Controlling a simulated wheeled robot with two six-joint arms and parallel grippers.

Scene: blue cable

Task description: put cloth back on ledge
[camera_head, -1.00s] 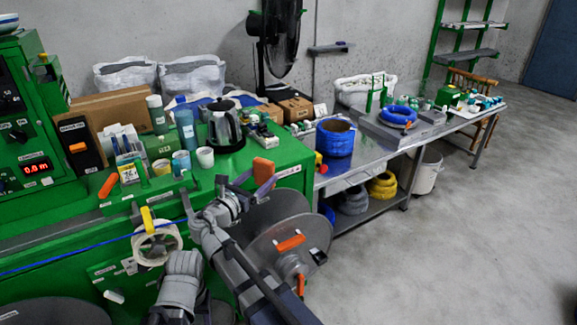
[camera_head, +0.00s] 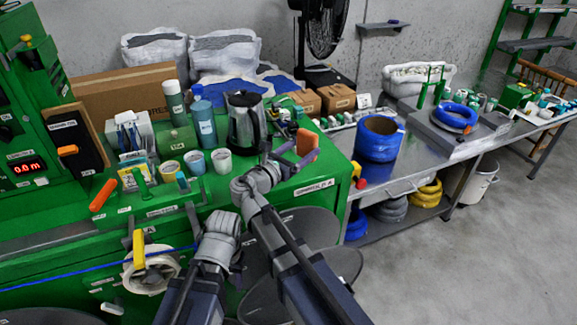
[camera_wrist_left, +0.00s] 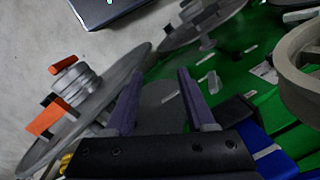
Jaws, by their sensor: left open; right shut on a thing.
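My right gripper (camera_head: 298,153), with purple-grey fingers, is shut on a flat orange piece (camera_head: 307,139), held above the right corner of the green machine top (camera_head: 265,165). I cannot tell for certain that this piece is the cloth. My left gripper (camera_wrist_left: 160,80) is open and empty in the left wrist view, in front of the green machine near grey reels. In the head view its fingers are hidden by my wrist. A small grey ledge (camera_head: 383,26) is on the back wall. A blue-and-white cloth-like heap (camera_head: 275,75) lies behind the kettle.
A kettle (camera_head: 246,120), cups (camera_head: 221,160) and bottles (camera_head: 205,125) crowd the machine top. A white guide roller (camera_head: 150,270) with a blue cable (camera_head: 90,275) is at the front. A blue coil (camera_head: 379,140) stands on the metal bench to the right.

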